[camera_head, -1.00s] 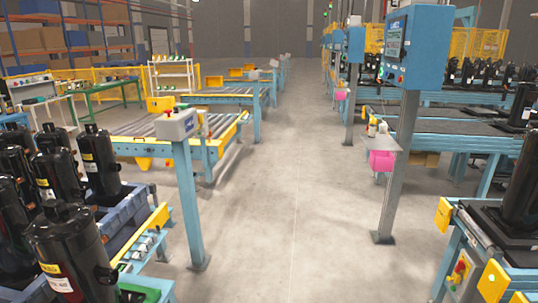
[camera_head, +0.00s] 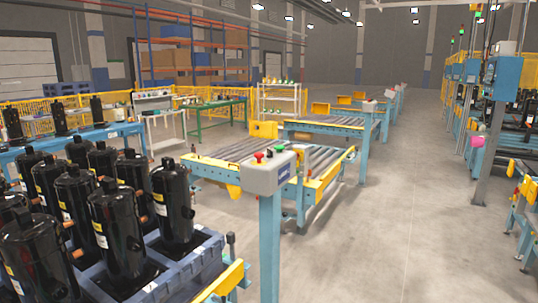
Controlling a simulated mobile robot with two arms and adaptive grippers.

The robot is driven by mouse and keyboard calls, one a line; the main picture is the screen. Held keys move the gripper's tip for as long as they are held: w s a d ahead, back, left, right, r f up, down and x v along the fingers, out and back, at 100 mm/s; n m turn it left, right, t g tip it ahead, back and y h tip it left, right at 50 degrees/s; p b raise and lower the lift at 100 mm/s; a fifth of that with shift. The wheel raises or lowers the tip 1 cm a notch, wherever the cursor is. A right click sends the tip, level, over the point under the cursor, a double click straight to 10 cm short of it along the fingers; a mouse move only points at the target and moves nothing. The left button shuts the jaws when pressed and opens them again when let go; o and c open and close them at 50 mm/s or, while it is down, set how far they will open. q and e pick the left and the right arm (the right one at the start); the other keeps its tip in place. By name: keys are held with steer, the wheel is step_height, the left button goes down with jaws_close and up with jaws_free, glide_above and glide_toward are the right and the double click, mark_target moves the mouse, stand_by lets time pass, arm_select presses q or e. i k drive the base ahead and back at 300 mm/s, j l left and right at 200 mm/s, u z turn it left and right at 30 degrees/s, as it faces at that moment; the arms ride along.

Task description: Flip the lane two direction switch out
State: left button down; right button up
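A grey control box (camera_head: 266,178) stands on a blue post (camera_head: 270,240) near the middle of the head view. On its top are a red button (camera_head: 258,157) and a green button (camera_head: 279,149), with a small dark part between them that is too small to make out. A label is on its front. I cannot tell a lane two marking or which way any switch points. Neither of my grippers is in view.
A crate (camera_head: 205,262) of black compressors (camera_head: 118,235) fills the near left. A roller conveyor (camera_head: 325,172) runs behind the box. The grey floor (camera_head: 400,230) to the right is clear, up to the stations and a blue panel (camera_head: 502,78) at the far right.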

mark_target(270, 156)
steer(key=i+l, duration=0.15)
steer(key=l, duration=0.15)
steer(key=i+l+u, duration=0.1)
steer(key=l, duration=0.2)
steer(key=i+l, duration=0.15)
steer(key=l, duration=0.2)
steer(key=i+l+u, duration=0.25)
steer(key=i, duration=0.4)
steer(key=i+l+u, duration=0.25)
steer(key=i+l, duration=0.3)
steer(key=i+u, duration=0.15)
steer(key=i, duration=0.45)
